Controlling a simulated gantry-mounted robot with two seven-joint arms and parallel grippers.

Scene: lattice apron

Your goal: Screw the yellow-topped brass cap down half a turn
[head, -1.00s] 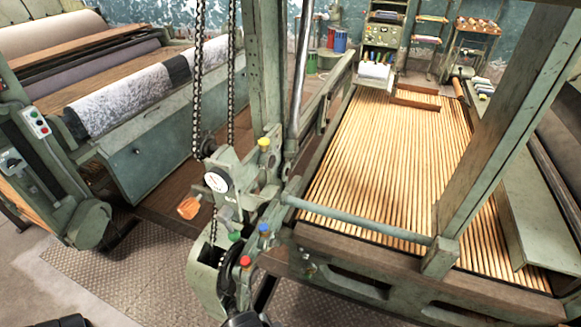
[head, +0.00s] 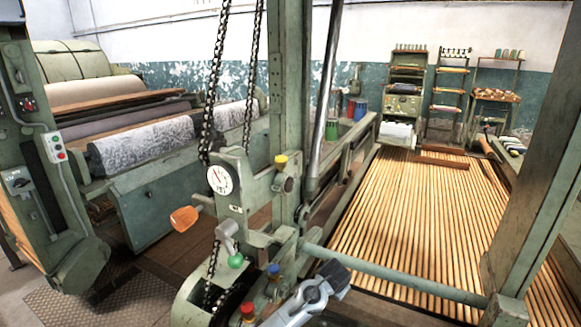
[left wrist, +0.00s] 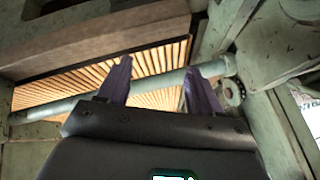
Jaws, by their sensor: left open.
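The yellow-topped cap (head: 281,161) sits on the upper right side of the green machine head in the head view, right of the round dial. Its brass part is too small to make out clearly. A grey arm link of mine with a dark end shows low in the head view, well below the cap and near the horizontal pipe. In the left wrist view my left gripper (left wrist: 157,67) is open, with two dark fingers apart and nothing between them. The cap cannot be made out in that view. My right gripper is not seen.
Green (head: 235,261), blue (head: 273,270) and red (head: 247,309) caps sit lower on the same machine. A horizontal pipe (head: 400,275) crosses before the slatted bed (head: 425,210).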

